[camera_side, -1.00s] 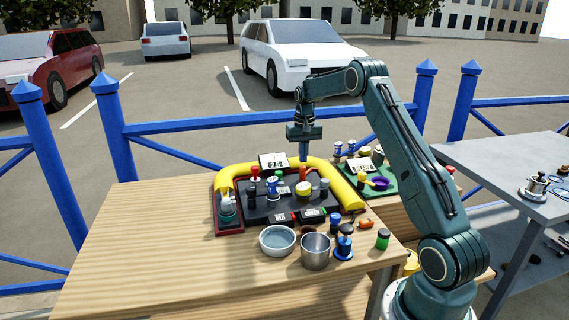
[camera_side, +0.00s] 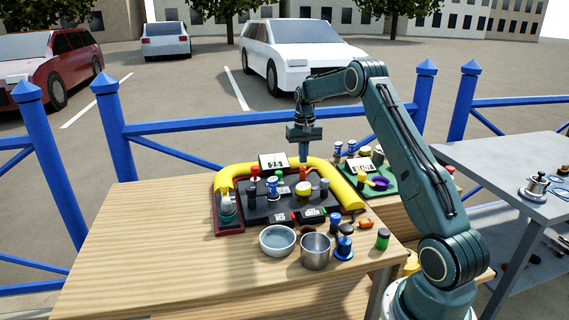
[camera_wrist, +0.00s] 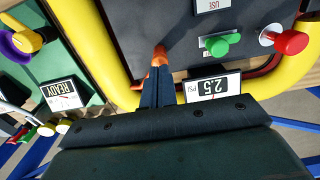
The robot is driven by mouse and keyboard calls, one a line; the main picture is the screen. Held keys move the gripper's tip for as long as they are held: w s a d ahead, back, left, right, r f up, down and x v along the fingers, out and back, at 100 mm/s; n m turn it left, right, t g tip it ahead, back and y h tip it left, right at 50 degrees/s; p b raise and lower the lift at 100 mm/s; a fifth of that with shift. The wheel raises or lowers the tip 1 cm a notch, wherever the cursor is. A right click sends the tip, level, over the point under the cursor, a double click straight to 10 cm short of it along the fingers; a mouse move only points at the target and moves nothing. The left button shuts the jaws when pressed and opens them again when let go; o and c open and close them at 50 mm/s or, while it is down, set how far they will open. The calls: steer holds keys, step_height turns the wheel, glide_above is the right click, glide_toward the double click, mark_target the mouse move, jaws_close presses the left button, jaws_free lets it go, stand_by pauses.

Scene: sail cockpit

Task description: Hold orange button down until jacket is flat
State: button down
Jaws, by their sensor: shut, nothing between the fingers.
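The orange button (camera_side: 303,173) stands up from the dark panel, inside the bend of the yellow jacket tube (camera_side: 344,185). The tube looks rounded and full. My gripper (camera_side: 303,158) points straight down over the button with its fingers shut and nothing between them. In the wrist view the gripper's fingertips (camera_wrist: 157,76) meet the end of the orange button (camera_wrist: 160,56) and partly hide it. I cannot tell whether the button is pressed in. A small display (camera_wrist: 213,87) beside the fingers reads 2.5 PSI.
A green knob (camera_wrist: 222,44) and a red knob (camera_wrist: 289,42) stand on the panel. A green board (camera_side: 381,184) with a READY display (camera_wrist: 62,94) lies beside it. A white bowl (camera_side: 277,251) and metal cup (camera_side: 315,262) stand in front. The table's left side is clear.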

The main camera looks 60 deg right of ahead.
steer(key=shift+f, duration=1.05)
stand_by(2.8)
steer(key=shift+r, duration=3.3)
steer(key=shift+r, duration=0.1)
